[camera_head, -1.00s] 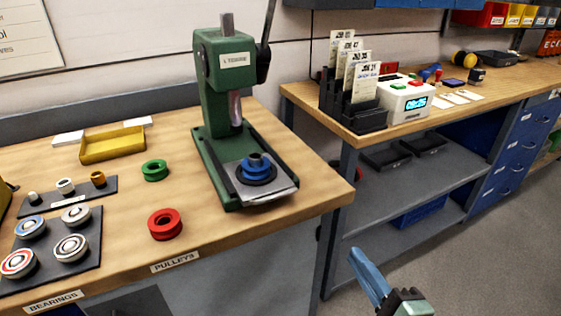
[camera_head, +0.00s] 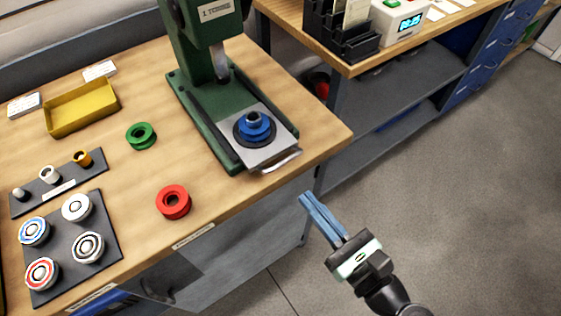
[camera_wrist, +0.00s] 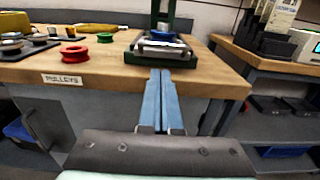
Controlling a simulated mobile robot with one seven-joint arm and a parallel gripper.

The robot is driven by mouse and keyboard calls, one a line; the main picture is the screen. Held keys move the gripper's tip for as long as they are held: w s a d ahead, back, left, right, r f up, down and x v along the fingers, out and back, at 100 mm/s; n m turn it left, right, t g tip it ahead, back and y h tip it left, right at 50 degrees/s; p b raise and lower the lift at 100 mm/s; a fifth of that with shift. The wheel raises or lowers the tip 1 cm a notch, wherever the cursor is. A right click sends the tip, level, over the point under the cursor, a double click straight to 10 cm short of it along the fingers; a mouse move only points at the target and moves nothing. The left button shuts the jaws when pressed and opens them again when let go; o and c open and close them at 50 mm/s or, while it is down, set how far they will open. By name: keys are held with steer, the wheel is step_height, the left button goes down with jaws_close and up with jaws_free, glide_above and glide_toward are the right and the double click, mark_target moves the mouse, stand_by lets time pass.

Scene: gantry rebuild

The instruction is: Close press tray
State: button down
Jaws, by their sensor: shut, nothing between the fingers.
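The green press (camera_head: 205,50) stands on the wooden workbench. Its grey press tray (camera_head: 255,152) sticks out at the front of the press base, with a handle (camera_head: 283,160) on its front edge. A blue pulley (camera_head: 256,127) sits on a dark round seat on the tray. The tray also shows in the wrist view (camera_wrist: 160,49), beyond my fingertips. My gripper (camera_head: 304,196) is shut and empty, in front of the bench edge and apart from the tray handle. In the wrist view its two blue fingers (camera_wrist: 160,75) lie together, pointing toward the press.
A red pulley (camera_head: 173,202) and a green pulley (camera_head: 141,136) lie left of the press. A bearing board (camera_head: 72,240) and a yellow bin (camera_head: 81,108) are farther left. A second bench (camera_head: 345,69) with a card rack stands right. Open floor lies around my gripper.

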mark_target(273, 157)
steer(key=x, duration=0.9)
steer(key=shift+w, duration=0.1)
steer(key=x, duration=0.4)
steer(key=shift+w+a+p, duration=0.15)
steer(key=shift+a+p, duration=0.05)
steer(key=shift+p, duration=0.2)
steer(key=shift+d, duration=0.15)
